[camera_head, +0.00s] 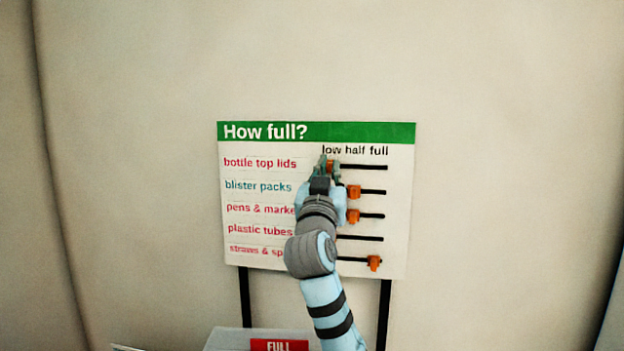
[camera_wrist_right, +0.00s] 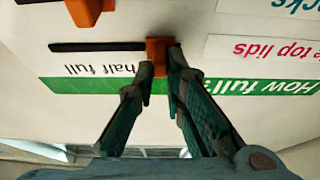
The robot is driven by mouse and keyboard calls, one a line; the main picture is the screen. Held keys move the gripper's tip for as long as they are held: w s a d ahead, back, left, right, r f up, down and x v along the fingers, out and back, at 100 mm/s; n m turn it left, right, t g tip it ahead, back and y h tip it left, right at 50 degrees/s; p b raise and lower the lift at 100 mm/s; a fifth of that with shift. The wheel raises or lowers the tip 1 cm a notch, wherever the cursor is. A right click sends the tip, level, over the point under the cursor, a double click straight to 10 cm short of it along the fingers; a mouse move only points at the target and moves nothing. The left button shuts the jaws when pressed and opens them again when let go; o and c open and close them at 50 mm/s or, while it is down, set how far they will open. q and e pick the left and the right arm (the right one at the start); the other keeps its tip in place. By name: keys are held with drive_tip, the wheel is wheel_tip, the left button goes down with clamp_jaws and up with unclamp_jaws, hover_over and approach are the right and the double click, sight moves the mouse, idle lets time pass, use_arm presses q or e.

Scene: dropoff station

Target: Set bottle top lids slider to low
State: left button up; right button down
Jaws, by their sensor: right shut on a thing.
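My right gripper (camera_head: 330,164) is shut on this knob. In the right wrist view, which is upside down, the fingers (camera_wrist_right: 162,80) are on either side of the orange knob (camera_wrist_right: 158,52), at the right end of the track (camera_wrist_right: 95,47). My left gripper is not in view.
Orange knobs for blister packs (camera_head: 354,191) and pens (camera_head: 352,216) sit mid-track; the straws knob (camera_head: 374,263) is further right. My right arm hides the plastic tubes knob. A box with a red "FULL" label (camera_head: 280,345) stands below. The wall around is bare.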

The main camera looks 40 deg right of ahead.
drive_tip(key=shift+d+f, duration=0.1)
drive_tip(key=c, duration=1.7)
unclamp_jaws()
drive_tip(key=shift+w, duration=0.15)
drive_tip(key=shift+o, duration=0.3)
drive_tip(key=shift+w+f, duration=0.1)
drive_tip(key=shift+w, duration=0.1)
drive_tip(key=v, duration=1.2)
